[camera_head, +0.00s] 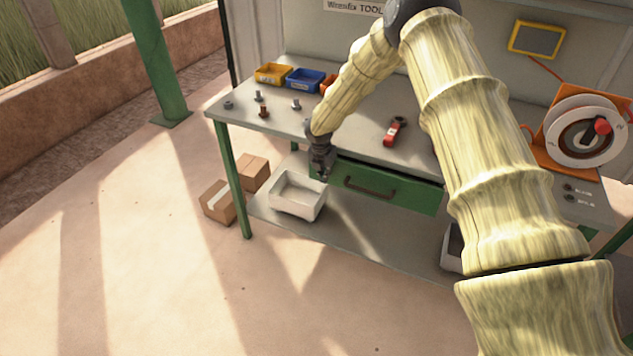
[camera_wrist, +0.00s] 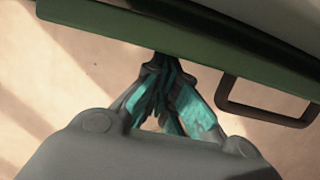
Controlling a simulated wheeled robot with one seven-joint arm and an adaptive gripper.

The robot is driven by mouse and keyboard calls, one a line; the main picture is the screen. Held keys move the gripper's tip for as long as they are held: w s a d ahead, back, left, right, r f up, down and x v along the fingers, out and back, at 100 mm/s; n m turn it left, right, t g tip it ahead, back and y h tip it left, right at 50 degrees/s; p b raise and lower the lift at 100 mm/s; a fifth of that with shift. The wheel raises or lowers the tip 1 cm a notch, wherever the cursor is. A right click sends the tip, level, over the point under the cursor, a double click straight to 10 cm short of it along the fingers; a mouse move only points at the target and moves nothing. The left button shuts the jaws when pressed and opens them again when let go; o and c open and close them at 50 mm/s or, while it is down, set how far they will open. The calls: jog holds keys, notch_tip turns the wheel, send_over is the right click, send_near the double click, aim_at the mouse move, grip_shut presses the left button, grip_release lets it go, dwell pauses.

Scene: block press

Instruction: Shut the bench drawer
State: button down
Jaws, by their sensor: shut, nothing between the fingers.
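The bench drawer (camera_head: 415,195) has a green front with a dark bar handle (camera_head: 369,188), under the workbench top. A dark strip shows above its front, so it appears to stand slightly out; how far is hard to tell. My gripper (camera_head: 321,174) is at the left end of the drawer front, left of the handle. In the wrist view my shut, empty gripper (camera_wrist: 161,62) points at the green drawer front (camera_wrist: 190,45), its tips at or very near the lower edge. Contact cannot be told. The handle (camera_wrist: 265,119) is to the right there.
The workbench top (camera_head: 350,120) carries a yellow bin (camera_head: 272,74), a blue bin (camera_head: 304,79), bolts, a red-handled tool (camera_head: 394,131) and an orange reel (camera_head: 586,132). A white tray (camera_head: 297,195) sits on the lower shelf. Cardboard boxes (camera_head: 218,202) stand left. The front floor is clear.

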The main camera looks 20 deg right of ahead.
jog(key=shift+w+d+r, duration=0.1)
jog(key=shift+w+d, duration=0.65)
jog(key=shift+w, duration=0.1)
jog(key=shift+w+r, duration=0.1)
